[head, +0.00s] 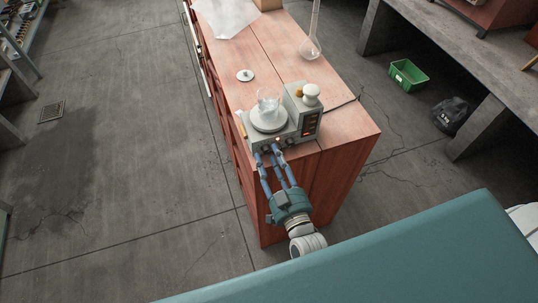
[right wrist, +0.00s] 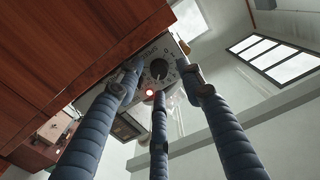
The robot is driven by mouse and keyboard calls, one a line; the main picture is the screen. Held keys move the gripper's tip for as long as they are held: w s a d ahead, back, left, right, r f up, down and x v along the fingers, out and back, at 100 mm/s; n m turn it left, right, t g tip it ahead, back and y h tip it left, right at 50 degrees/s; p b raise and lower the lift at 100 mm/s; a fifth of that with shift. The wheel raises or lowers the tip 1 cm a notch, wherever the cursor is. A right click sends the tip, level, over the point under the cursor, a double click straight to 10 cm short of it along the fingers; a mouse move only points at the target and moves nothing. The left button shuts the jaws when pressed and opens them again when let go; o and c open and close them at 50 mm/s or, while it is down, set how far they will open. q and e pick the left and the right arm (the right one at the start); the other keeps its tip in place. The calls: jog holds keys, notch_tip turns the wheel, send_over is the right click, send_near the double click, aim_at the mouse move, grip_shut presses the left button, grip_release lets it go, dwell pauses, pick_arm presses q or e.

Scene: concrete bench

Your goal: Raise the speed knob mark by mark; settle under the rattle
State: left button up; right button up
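A grey stirrer unit (head: 285,132) stands at the near end of the red wooden cabinet top. A glass beaker (head: 268,103) with clear contents sits on its round plate. In the right wrist view the dark round speed knob (right wrist: 159,69) shows on the front panel, with marks around it and a lit red lamp (right wrist: 149,92) below it. My right gripper (head: 269,151) points at this panel; its three blue fingers (right wrist: 159,83) are spread around the knob, with gaps visible between fingertips and knob. Contact with the panel cannot be told. My left gripper is not in view.
A white-capped container (head: 310,95) stands at the unit's right rear. A small white disc (head: 245,75), a glass flask (head: 311,46) and a white sheet (head: 226,15) lie or stand farther back. A green crate (head: 408,75) and a black bag (head: 451,115) are on the floor.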

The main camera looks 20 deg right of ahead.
jog(key=s, duration=1)
jog(key=shift+s+d, duration=0.15)
jog(key=shift+s, duration=0.2)
jog(key=s+a+f+n+g+y+b, duration=0.1)
jog(key=s+f+g, duration=0.2)
jog(key=f, duration=0.7)
jog(key=s+f+g+b, duration=0.1)
jog(key=s+f+g, duration=0.1)
jog(key=f, duration=0.8)
jog(key=s+a+f+n+g+y+b, duration=0.1)
jog(key=s+f+g, duration=0.2)
jog(key=f, duration=0.7)
jog(key=s+d+f+g+h+b, duration=0.1)
jog(key=s+d+f+g, duration=0.2)
jog(key=s+f, duration=0.4)
jog(key=s+d+f+g, duration=0.3)
jog(key=s+d+f, duration=0.1)
jog(key=s+f, duration=0.3)
jog(key=s+d+f+n+g+h+b, duration=0.1)
jog(key=s+d+f+g, duration=0.2)
jog(key=s+f, duration=0.4)
jog(key=shift+s+d+h+b, duration=0.15)
jog(key=shift+s+h+b, duration=0.15)
jog(key=shift+s, duration=0.75)
